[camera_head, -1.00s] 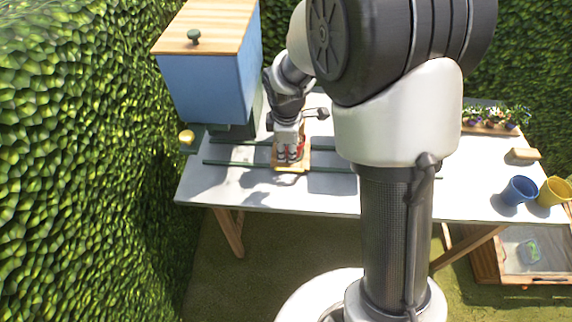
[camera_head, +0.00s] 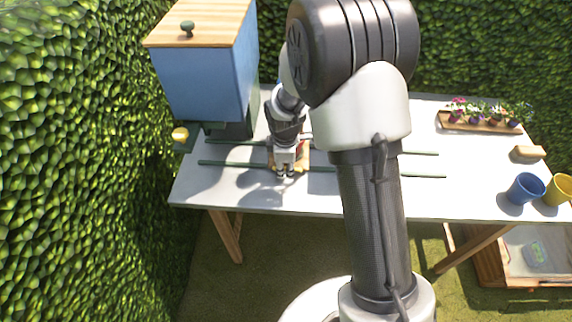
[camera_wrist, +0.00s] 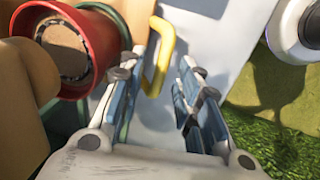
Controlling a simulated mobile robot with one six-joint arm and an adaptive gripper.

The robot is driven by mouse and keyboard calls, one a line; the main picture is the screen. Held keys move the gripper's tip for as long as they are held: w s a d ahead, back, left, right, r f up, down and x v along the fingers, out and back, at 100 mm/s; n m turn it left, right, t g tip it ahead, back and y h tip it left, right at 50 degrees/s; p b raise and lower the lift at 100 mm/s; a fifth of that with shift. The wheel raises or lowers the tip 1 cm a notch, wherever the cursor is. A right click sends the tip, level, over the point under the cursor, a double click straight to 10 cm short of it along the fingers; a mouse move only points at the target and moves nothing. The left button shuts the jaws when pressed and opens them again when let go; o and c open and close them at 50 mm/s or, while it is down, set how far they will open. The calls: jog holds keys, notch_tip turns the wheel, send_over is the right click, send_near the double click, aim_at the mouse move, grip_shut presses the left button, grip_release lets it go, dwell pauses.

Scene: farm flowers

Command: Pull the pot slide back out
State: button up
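The pot slide (camera_head: 304,160) is a small wooden carriage on two dark green rails, left of the table's middle. My gripper (camera_head: 286,173) hangs over its front edge and hides most of it. In the wrist view a red pot (camera_wrist: 108,40) with brown soil stands at the upper left. A yellow handle (camera_wrist: 160,58) rises beside it. My gripper (camera_wrist: 160,85) is open, its fingers spread wide. The handle shows near the left fingertip, at the top of the gap. Whether they touch cannot be told.
A blue dispenser box (camera_head: 205,85) with a wooden lid stands over the rails' left end, a yellow knob (camera_head: 180,134) beside it. A flower tray (camera_head: 480,122), a wooden block (camera_head: 529,152), a blue cup (camera_head: 525,188) and a yellow cup (camera_head: 560,189) are at the right.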

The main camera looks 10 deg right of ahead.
grip_shut()
jog(key=shift+d, duration=0.1)
dwell(0.5)
